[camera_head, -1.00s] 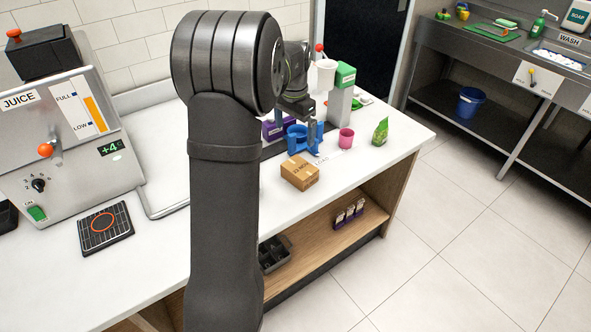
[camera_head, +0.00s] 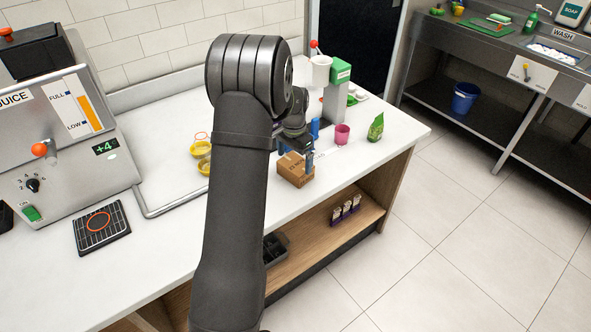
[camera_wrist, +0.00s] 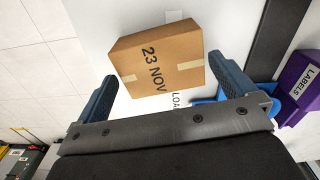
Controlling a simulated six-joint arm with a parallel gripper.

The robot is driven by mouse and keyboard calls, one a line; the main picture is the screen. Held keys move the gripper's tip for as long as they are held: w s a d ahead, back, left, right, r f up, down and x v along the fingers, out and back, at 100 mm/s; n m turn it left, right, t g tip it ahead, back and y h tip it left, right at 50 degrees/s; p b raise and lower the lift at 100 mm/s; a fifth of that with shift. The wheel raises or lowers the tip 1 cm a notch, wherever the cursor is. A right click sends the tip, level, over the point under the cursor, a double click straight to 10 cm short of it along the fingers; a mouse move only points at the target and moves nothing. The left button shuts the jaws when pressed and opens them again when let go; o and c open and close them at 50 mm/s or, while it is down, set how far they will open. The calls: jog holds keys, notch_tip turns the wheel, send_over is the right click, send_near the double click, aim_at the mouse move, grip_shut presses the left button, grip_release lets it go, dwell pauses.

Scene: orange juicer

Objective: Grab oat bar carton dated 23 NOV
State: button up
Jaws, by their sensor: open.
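The brown carton (camera_wrist: 158,62) marked "23 NOV" lies between and beyond the two fingers in the wrist view. In the head view the carton (camera_head: 294,172) stands on the white counter near its front edge, with my arm's end just behind and above it. My gripper (camera_wrist: 168,92) is open, its blue fingers spread to either side of the carton, with nothing held. I cannot tell whether a finger touches the carton. In the head view the gripper (camera_head: 297,150) is partly hidden by my arm.
A pink cup (camera_head: 342,134) and a green bag (camera_head: 376,127) stand right of the carton. A purple "LABELS" box (camera_wrist: 303,80) and a blue item (camera_wrist: 262,90) lie close to the right finger. Yellow cups (camera_head: 200,149) sit on the tray left of my arm.

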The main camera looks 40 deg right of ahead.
aim_at(296, 163)
jog(key=f, duration=0.5)
jog(key=shift+d+f, duration=0.1)
jog(key=shift+d, duration=0.15)
jog(key=c, duration=0.7)
